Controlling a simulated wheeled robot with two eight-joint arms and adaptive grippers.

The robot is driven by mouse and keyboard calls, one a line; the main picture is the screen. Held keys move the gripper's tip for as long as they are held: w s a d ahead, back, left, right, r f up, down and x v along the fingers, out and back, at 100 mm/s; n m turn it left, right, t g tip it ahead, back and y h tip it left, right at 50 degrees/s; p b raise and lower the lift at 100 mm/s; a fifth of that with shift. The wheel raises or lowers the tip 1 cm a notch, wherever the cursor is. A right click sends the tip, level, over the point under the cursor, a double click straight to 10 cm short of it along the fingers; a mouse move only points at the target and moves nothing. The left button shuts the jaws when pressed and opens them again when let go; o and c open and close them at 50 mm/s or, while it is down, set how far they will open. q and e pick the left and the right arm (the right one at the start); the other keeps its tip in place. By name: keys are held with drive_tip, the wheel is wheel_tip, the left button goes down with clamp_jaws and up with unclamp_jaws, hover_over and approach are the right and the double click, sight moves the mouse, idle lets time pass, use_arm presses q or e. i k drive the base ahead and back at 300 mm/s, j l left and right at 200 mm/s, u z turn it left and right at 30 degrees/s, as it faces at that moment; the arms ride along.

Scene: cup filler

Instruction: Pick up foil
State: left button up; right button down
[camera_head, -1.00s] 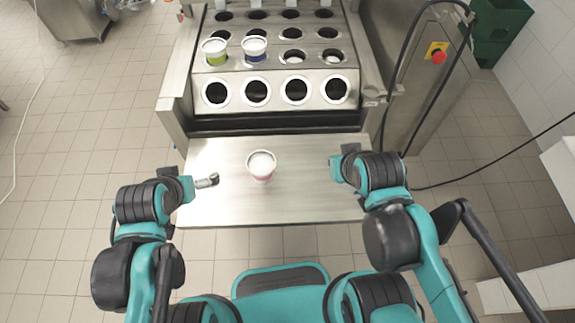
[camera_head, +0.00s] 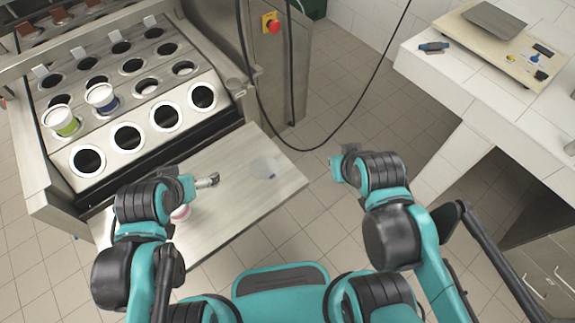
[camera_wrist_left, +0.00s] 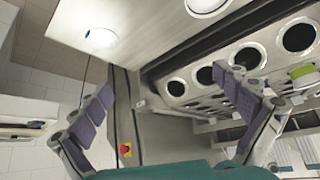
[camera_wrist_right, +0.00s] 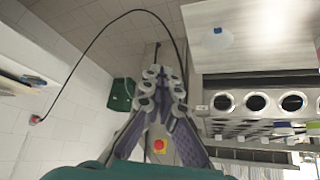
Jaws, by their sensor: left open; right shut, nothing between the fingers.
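The foil (camera_head: 264,168), a thin pale disc with a small tab, lies on the metal shelf (camera_head: 235,205) near its right end. It also shows in the left wrist view (camera_wrist_left: 100,38) and the right wrist view (camera_wrist_right: 217,37). My left gripper (camera_head: 207,181) is open and empty, left of the foil in the head view; the left wrist view shows its fingers wide apart. My right gripper (camera_head: 345,160) is shut and empty, right of the foil and beyond the shelf's right edge. A white cup (camera_head: 180,214) on the shelf is partly hidden by my left arm.
The filling machine (camera_head: 120,100) with rows of round holes stands behind the shelf, with two filled cups in it, one green (camera_head: 62,121) and one blue (camera_head: 102,98). A black cable hangs at centre right. A white worktop (camera_head: 470,85) stands at right, with floor between.

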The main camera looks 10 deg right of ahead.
sight(262, 168)
drive_tip(key=l+u, duration=0.35)
drive_tip(key=l, duration=0.95)
drive_tip(key=u, duration=1.15)
drive_tip(key=i+l, duration=0.05)
